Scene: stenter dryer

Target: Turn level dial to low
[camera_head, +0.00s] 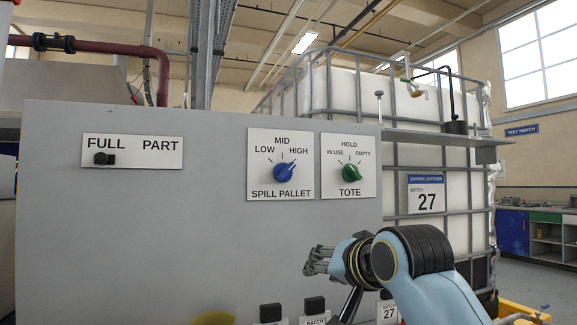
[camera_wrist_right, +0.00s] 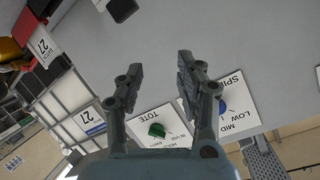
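The level dial is a blue knob (camera_head: 284,172) on a white SPILL PALLET plate marked LOW, MID and HIGH. Its pointer end leans up and right, toward HIGH. In the right wrist view the blue knob (camera_wrist_right: 222,106) shows beyond the right-hand finger, partly covered by it. My right gripper (camera_head: 314,260) is below the dial plates in the head view, with its fingers pointing left. In the wrist view my right gripper (camera_wrist_right: 158,70) has its two fingers apart with nothing between them. It is not touching the dial. My left gripper is not in view.
A green TOTE knob (camera_head: 351,174) sits just right of the dial; it also shows in the wrist view (camera_wrist_right: 157,130). A FULL/PART slider (camera_head: 104,158) is at the left. Black blocks (camera_head: 270,312) line the bottom. The grey panel (camera_head: 170,235) between is bare.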

